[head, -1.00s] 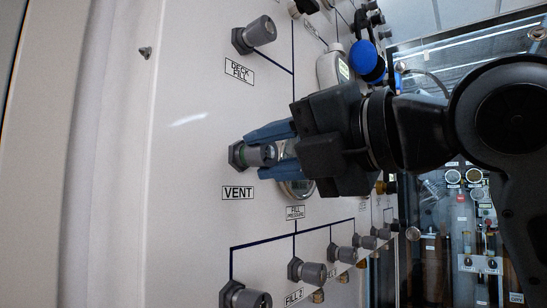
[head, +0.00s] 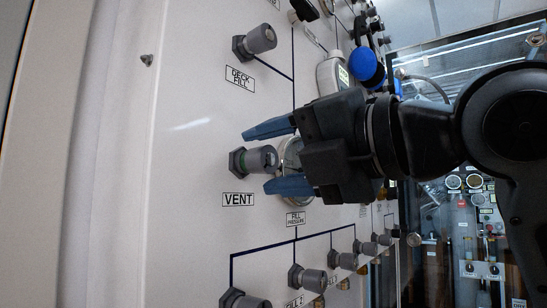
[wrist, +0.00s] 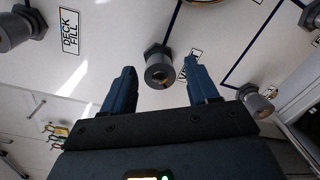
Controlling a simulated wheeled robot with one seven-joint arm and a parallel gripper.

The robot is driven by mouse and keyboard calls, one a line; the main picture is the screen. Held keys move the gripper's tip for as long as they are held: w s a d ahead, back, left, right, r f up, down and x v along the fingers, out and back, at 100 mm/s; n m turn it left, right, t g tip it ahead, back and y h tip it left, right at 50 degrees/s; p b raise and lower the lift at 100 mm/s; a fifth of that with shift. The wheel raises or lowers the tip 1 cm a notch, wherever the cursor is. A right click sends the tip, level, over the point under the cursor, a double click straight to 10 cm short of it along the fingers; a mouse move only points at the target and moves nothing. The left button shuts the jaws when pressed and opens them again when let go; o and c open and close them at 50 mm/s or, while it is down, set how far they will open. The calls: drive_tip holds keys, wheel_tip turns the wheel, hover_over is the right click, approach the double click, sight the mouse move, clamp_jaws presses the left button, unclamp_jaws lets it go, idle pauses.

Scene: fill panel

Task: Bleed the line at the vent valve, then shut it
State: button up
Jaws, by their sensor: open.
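The vent valve (head: 258,160) is a grey knob with a green band, on the white panel just above its VENT label (head: 238,200). It also shows in the wrist view (wrist: 160,68), between and beyond the fingertips. My gripper (head: 268,158) is open, with one blue finger above the knob and one below it in the head view. In the wrist view my gripper (wrist: 158,80) has a gap on both sides of the knob, so the fingers do not touch it. A round gauge (head: 291,155) behind the gripper is partly hidden.
The deck fill knob (head: 260,38) is above the vent valve. A row of fill knobs (head: 312,281) runs along the lower panel. A blue round part (head: 363,62) and a grey digital gauge (head: 331,75) sit just above my gripper. Bare panel (head: 185,160) lies to the left.

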drive_tip(key=v, duration=0.7)
drive_tip(key=shift+d, duration=0.2)
drive_tip(key=shift+s, duration=0.15)
idle(1.3)
